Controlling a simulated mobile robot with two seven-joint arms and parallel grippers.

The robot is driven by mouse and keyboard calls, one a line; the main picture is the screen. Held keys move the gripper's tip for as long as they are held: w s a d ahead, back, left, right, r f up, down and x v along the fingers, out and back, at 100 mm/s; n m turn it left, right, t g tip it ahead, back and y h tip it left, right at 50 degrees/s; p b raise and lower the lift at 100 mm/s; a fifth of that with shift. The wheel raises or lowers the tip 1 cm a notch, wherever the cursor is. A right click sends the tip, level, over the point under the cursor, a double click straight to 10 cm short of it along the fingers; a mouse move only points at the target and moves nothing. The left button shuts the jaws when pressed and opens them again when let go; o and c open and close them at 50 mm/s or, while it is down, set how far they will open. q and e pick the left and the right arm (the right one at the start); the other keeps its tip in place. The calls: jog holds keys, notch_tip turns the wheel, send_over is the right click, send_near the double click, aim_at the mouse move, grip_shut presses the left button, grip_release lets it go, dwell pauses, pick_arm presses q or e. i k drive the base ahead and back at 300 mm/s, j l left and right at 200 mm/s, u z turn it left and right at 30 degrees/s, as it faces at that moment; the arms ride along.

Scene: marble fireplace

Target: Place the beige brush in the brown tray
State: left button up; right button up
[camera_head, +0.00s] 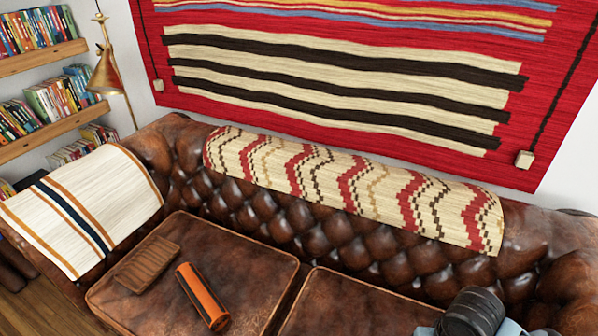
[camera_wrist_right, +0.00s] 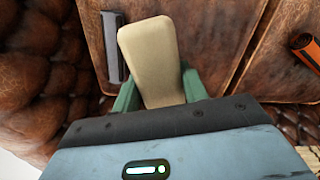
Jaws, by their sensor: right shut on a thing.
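The beige brush (camera_wrist_right: 150,58) is between the green fingers of my right gripper (camera_wrist_right: 157,88) in the right wrist view. The gripper is shut on it, and the brush sticks out past the fingers above the leather sofa. The brown tray (camera_head: 147,265) lies on the left seat cushion in the head view, and no brush shows in it. My right arm (camera_head: 473,314) is at the bottom right of the head view, but its gripper is out of that frame. My left gripper is in neither view.
An orange and black cylinder (camera_head: 202,297) lies just right of the tray and also shows in the wrist view (camera_wrist_right: 307,50). A dark grey flat object (camera_wrist_right: 114,46) lies beside the brush in the wrist view. The tufted backrest (camera_head: 330,232) rises behind the cushions.

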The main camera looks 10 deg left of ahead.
aim_at(150, 264)
jog(key=i+j, duration=0.1)
jog(key=j, duration=0.4)
jog(key=i+j+u, duration=0.1)
jog(key=j, duration=0.45)
jog(key=i+j+u, duration=0.1)
jog(key=j, duration=0.4)
jog(key=i+j, duration=0.25)
jog(key=j, duration=0.25)
jog(key=i+j+u, duration=0.1)
jog(key=j, duration=0.4)
jog(key=i+j, duration=0.25)
jog(key=j, duration=0.25)
jog(key=i+j+u, duration=0.15)
jog(key=j, duration=0.35)
jog(key=i+j, duration=0.2)
jog(key=j, duration=0.25)
